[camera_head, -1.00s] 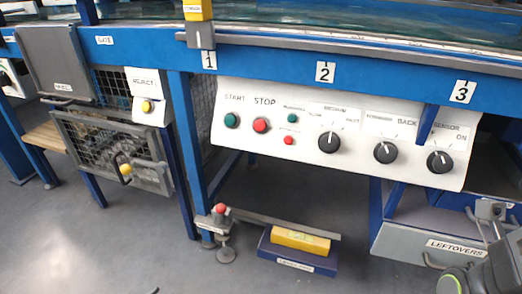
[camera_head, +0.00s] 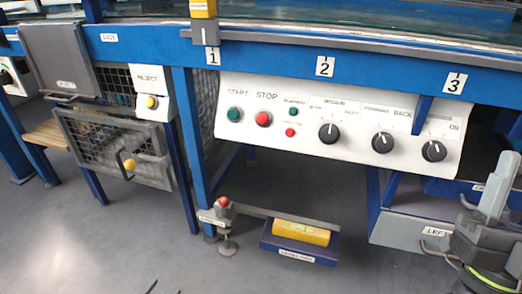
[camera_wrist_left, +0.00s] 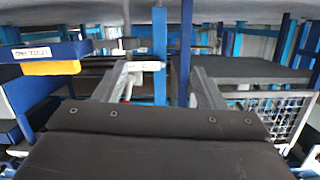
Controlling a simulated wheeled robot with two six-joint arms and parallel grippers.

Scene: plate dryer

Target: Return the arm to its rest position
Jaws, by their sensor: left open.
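My left gripper (camera_head: 163,288) shows only as two dark fingertips at the bottom edge of the head view, over the grey floor. In the left wrist view its two fingers (camera_wrist_left: 165,75) stand apart with nothing held between them. It is clear of the machine in the head view. My right arm (camera_head: 485,240), grey with a green ring, is at the lower right, in front of the leftovers drawer (camera_head: 400,232).
A white control panel (camera_head: 275,125) with buttons and knobs hangs on the blue frame. A wire-mesh reject box (camera_head: 100,145) is at the left. A red-topped post (camera_head: 224,215) and a blue box (camera_head: 275,243) with a yellow block (camera_head: 301,233) stand low in the middle. The lower-left floor is bare.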

